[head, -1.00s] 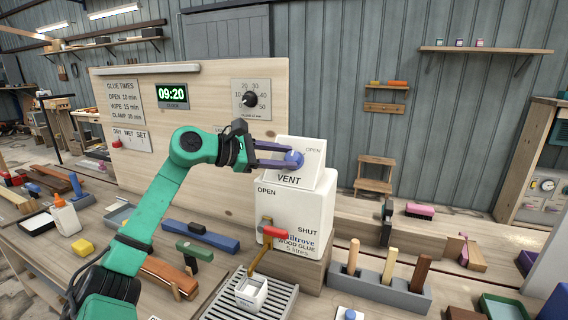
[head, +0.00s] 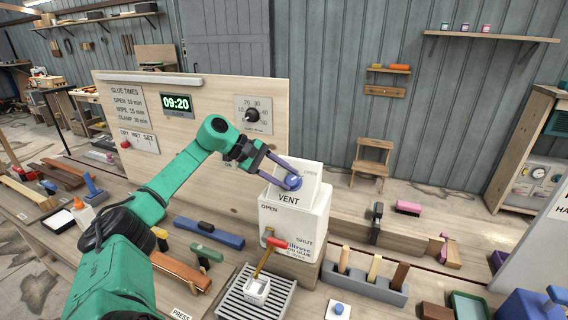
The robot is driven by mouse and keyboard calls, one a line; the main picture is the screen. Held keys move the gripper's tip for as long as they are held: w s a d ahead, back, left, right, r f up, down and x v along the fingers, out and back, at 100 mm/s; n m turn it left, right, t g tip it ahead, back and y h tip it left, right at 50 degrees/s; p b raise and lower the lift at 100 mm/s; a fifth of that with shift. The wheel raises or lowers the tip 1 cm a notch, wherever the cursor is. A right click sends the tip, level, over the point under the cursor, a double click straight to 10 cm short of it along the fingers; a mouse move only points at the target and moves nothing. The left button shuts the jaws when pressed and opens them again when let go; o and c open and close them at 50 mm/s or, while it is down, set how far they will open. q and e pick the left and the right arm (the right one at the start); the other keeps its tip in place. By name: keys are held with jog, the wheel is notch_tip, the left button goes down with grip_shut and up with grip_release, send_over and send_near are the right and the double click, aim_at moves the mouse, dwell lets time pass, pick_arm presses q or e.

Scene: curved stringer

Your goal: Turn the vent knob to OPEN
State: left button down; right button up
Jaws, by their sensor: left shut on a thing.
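The blue vent knob (head: 292,182) sits on the sloped white vent panel (head: 305,196), which has VENT printed below it and OPEN to its upper right. The panel is on top of the white glue container (head: 284,222). My left gripper (head: 290,178) comes in from the left, its purple fingers shut on the knob. The fingers cover part of the knob, and I cannot tell which way its pointer faces. My right gripper is not in view.
Below the panel is a tap with a red handle (head: 277,244), marked OPEN and SHUT. A small white cup (head: 257,290) stands on a slatted tray (head: 232,306). A grey block with wooden handles (head: 362,284) stands to the right. A wooden board (head: 180,135) rises behind my arm.

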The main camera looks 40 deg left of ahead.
pick_arm(q)
jog(key=shift+f, duration=0.15)
dwell(0.3)
jog(key=c, duration=0.6)
grip_release()
jog(key=shift+o, duration=1.1)
jog(key=shift+w, duration=0.1)
jog(key=shift+a+r, duration=0.2)
jog(key=v, duration=1.4)
jog(key=shift+b, duration=0.45)
